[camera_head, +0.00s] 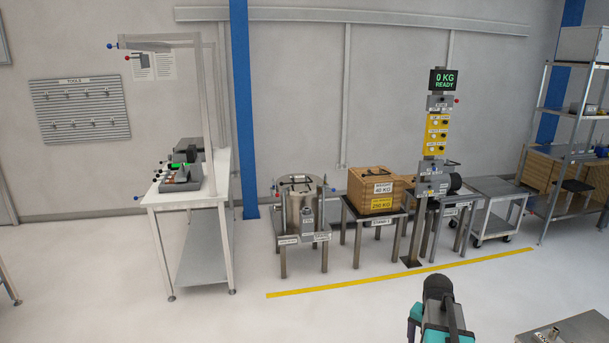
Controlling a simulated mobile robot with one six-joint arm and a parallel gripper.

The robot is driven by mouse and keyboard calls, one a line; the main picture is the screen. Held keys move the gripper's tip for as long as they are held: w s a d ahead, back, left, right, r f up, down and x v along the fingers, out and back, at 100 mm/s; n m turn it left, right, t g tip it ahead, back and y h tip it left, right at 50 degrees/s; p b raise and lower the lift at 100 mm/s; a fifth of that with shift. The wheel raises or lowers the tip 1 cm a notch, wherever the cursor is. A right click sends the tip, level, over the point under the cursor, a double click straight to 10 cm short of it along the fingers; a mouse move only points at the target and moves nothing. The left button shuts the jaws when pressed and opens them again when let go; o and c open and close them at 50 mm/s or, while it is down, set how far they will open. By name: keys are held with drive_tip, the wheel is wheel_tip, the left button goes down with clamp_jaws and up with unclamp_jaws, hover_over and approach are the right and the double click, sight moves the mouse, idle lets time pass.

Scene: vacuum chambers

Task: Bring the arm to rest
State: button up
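Part of my own arm shows at the bottom of the head view, right of centre. It has a dark rounded end, a grey body and teal covers. It stands above the pale floor, in front of the yellow floor line, and appears to touch nothing. No gripper fingers show, so I cannot see whether my gripper is open or holds anything.
A white workbench (188,182) stands left. A steel vessel (301,207), a wooden crate (374,188) and a display reading 0 KG READY (444,80) stand behind the yellow line (400,274). A grey surface (570,331) is at lower right.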

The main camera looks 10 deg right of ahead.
drive_tip(key=s+a+f+n, duration=0.1)
drive_tip(key=a+f+n, duration=0.3)
drive_tip(key=a, duration=0.6)
drive_tip(key=a+f+n+y, duration=0.1)
drive_tip(key=a+f+n, duration=0.25)
drive_tip(key=a, duration=0.65)
drive_tip(key=s+a+f+n, duration=0.1)
drive_tip(key=a+f+n, duration=0.3)
drive_tip(key=a, duration=0.6)
drive_tip(key=s+f+g+b, duration=0.5)
drive_tip(key=s+f, duration=1.9)
drive_tip(key=s, duration=0.1)
drive_tip(key=shift+s+g+b, duration=0.4)
drive_tip(key=shift+m, duration=0.25)
